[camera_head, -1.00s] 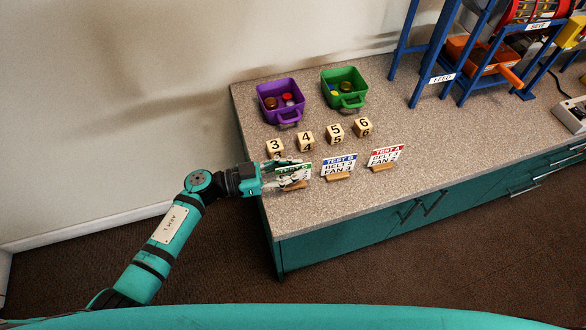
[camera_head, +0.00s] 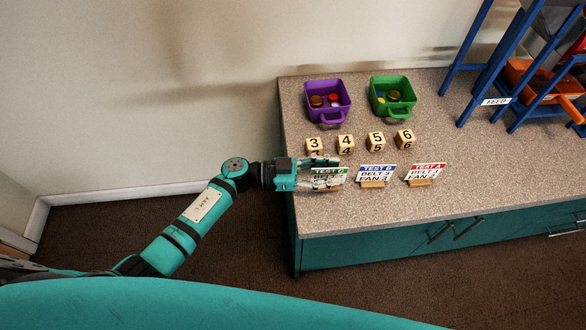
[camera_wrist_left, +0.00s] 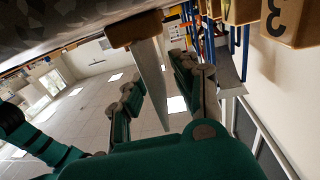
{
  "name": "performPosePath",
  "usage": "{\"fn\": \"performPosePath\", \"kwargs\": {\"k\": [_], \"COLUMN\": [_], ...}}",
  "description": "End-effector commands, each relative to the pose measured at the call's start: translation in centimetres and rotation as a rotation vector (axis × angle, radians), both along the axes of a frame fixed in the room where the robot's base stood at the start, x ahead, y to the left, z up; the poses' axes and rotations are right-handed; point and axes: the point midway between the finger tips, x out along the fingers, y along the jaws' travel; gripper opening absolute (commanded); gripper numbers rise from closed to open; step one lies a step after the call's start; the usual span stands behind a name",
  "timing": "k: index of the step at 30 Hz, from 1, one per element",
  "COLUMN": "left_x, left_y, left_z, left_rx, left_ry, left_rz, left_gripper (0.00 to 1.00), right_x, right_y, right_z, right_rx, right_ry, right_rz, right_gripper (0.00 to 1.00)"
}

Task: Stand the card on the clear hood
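The card labelled TEST C (camera_head: 329,174), white with a green top band, stands in a small wooden base at the left end of a row of cards on the counter. It is likely the task's card. My left gripper (camera_head: 327,173) is at this card, its fingers partly covering it. In the left wrist view the card (camera_wrist_left: 152,72) shows nearly edge-on with its wooden base (camera_wrist_left: 135,28), between the two spread fingers. Gaps show on both sides, so the gripper (camera_wrist_left: 160,82) looks open around it. I cannot make out the clear hood. My right gripper is out of view.
The TEST B card (camera_head: 376,174) and TEST A card (camera_head: 426,172) stand to the right. Numbered wooden blocks (camera_head: 346,144) line up behind. Purple (camera_head: 328,87) and green (camera_head: 393,83) bins sit farther back. A blue frame labelled FEED (camera_head: 480,60) stands at right. The counter's front edge is close.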

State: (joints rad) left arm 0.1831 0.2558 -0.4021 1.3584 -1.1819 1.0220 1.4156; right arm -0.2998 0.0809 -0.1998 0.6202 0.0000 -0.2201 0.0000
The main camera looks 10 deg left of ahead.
Motion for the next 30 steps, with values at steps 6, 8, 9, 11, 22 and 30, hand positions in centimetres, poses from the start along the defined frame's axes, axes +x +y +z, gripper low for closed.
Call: {"fn": "performPosePath", "kwargs": {"k": [6,8,9,11,22,30], "left_x": [-0.1,-0.4,-0.6,-1.2,-3.3,-4.2], "left_y": [0.7,1.9,2.8,4.2,12.9,16.4], "left_z": [0.1,0.2,0.3,0.8,0.3,0.3], "left_rx": [0.003,0.005,0.006,0.007,0.005,0.001], "left_ry": [0.002,0.002,0.002,0.005,0.002,-0.001], "left_rz": [0.002,0.001,0.001,0.002,0.002,0.001], "left_gripper": [0.29,0.29,0.29,0.29,0.29,0.29], "right_x": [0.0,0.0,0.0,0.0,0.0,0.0], "right_y": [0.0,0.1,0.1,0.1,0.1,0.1], "right_z": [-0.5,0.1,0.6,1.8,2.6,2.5], "right_rx": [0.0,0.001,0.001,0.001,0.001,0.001], "right_ry": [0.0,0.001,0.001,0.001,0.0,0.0], "right_rz": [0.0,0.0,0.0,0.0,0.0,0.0], "right_gripper": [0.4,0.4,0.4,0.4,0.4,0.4]}}
